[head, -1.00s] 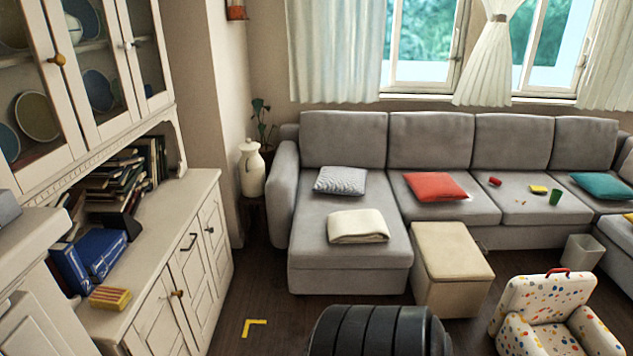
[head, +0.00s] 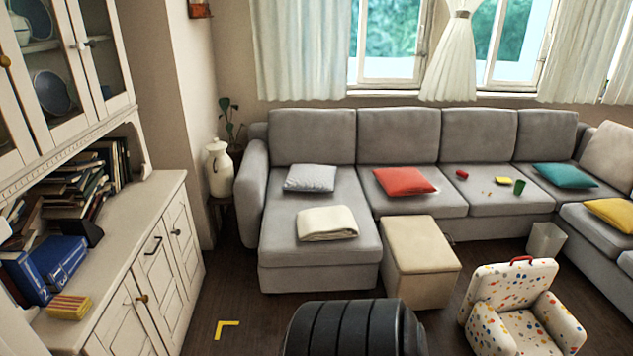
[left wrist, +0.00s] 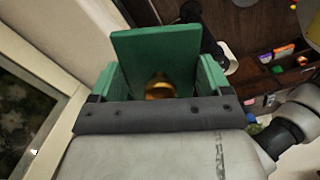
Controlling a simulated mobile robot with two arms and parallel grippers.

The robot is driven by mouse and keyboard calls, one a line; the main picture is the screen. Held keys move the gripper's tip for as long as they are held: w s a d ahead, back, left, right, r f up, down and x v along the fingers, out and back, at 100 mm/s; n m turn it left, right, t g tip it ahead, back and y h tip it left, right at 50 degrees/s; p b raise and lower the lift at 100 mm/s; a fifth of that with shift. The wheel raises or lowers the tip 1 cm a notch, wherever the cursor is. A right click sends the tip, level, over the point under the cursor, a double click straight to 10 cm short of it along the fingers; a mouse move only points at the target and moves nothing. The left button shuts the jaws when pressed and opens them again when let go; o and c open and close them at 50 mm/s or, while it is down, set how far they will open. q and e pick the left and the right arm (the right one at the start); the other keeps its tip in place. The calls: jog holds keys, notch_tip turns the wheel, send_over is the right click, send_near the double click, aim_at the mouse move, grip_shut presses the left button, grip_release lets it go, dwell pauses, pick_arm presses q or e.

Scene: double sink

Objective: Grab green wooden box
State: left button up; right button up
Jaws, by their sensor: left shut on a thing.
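The green wooden box (left wrist: 155,52) fills the upper middle of the left wrist view, directly in front of my left gripper (left wrist: 158,92). A tall flat green panel and shorter green pieces on both sides show. A round golden piece sits low between them. My left gripper is shut on the box; its exact finger contacts are hard to make out. Neither the box nor either gripper shows in the head view.
A cream cabinet (head: 165,265) with books runs along the left. The grey sofa (head: 320,263), beige ottoman (head: 420,257) and spotted chair (head: 515,300) lie ahead. Dark floor with a yellow corner mark (head: 227,326) is open between cabinet and sofa.

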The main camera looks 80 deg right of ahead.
pick_arm(q)
jog(key=s+a+f+m, duration=0.3)
jog(key=a+f+m, duration=0.1)
jog(key=f, duration=0.9)
jog(key=s+a+f+m, duration=0.3)
jog(key=a+f+m, duration=0.2)
jog(key=f, duration=0.8)
jog(key=s+a+f+m, duration=0.3)
jog(key=f+m, duration=0.5)
jog(key=f, duration=0.5)
jog(key=shift+s+a, duration=0.2)
jog(key=shift+a, duration=0.65)
jog(key=shift+a+f, duration=0.1)
jog(key=shift+f, duration=0.05)
